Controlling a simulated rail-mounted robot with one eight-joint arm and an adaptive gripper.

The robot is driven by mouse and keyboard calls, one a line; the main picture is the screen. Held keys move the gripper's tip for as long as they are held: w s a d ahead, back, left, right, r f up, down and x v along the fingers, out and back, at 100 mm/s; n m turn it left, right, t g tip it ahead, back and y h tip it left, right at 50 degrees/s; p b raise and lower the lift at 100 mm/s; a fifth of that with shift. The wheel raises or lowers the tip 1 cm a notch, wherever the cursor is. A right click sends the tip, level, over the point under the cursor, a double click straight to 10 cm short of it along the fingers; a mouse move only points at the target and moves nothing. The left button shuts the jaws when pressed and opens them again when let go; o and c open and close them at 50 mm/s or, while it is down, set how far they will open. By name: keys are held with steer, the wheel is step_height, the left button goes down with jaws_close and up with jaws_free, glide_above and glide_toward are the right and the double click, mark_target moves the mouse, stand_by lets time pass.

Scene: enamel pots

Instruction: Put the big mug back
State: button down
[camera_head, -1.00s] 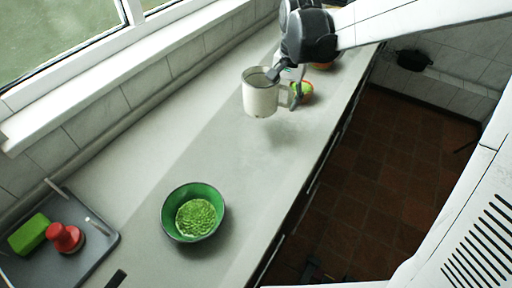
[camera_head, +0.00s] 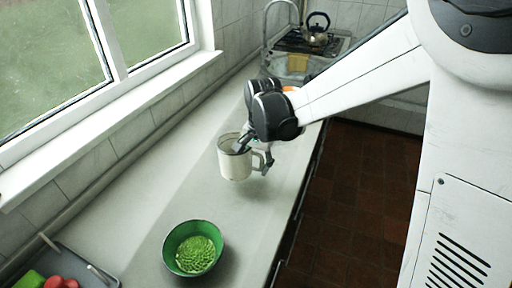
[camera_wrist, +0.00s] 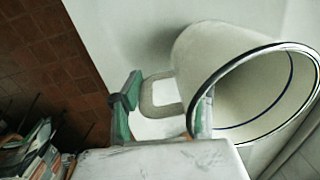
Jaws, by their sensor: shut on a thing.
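The big mug (camera_head: 234,166) is cream-white with a dark rim, and it is in my gripper (camera_head: 254,153) above the counter in the head view. My gripper is shut on the mug's wall on its handle side, with one finger inside the mouth. The mug is close to upright. In the wrist view the mug (camera_wrist: 215,55) lies across the right, its open mouth facing the camera and its handle between the fingers of my gripper (camera_wrist: 160,112). Whether its base touches the counter cannot be told.
A green bowl (camera_head: 170,247) with green contents stands on the counter (camera_head: 130,215) in front of the mug. A grey tray (camera_head: 78,262) with a green block and a red item is at lower left. A kettle (camera_head: 315,38) stands on the far stove. The counter between bowl and mug is clear.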

steer(key=w+f, duration=0.1)
steer(key=w+d+f, duration=0.2)
steer(key=w, duration=0.1)
steer(key=shift+d, duration=0.1)
steer(key=shift+f, duration=1.9)
steer(key=shift+f, duration=0.2)
steer(key=c, duration=1.1)
jaws_free()
steer(key=shift+c, duration=0.2)
steer(key=shift+r, duration=0.1)
steer(key=shift+r, duration=0.1)
step_height(320, 180, up, 12)
steer(key=shift+s+d, duration=0.3)
steer(key=shift+d, duration=0.1)
